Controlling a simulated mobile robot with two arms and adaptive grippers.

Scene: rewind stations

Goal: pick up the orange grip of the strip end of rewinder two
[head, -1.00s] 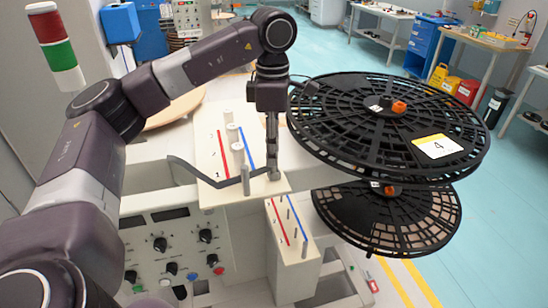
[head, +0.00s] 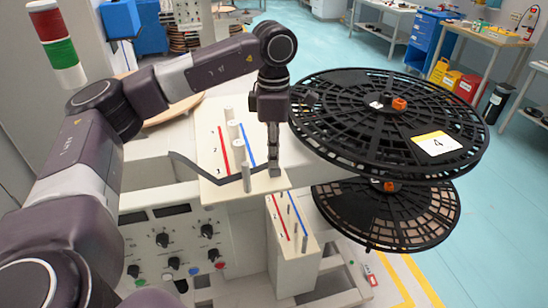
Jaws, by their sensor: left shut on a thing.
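My left gripper (head: 274,168) points straight down over the right front of the white guide plate (head: 213,160) and is shut at the free end of a dark grey strip (head: 205,174). The strip comes in from the left, dips, passes close by the front metal post (head: 246,178) and rises to the fingers. No orange grip shows there; the fingers hide whatever they hold. The plate carries a red line, a blue line and small numbers. My right gripper is not in view.
A large black reel (head: 370,125) marked 4 stands close right of my gripper, with another black reel (head: 400,215) below it. A lower guide block (head: 290,238) and a control panel (head: 165,240) are in front. Open floor lies at the right.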

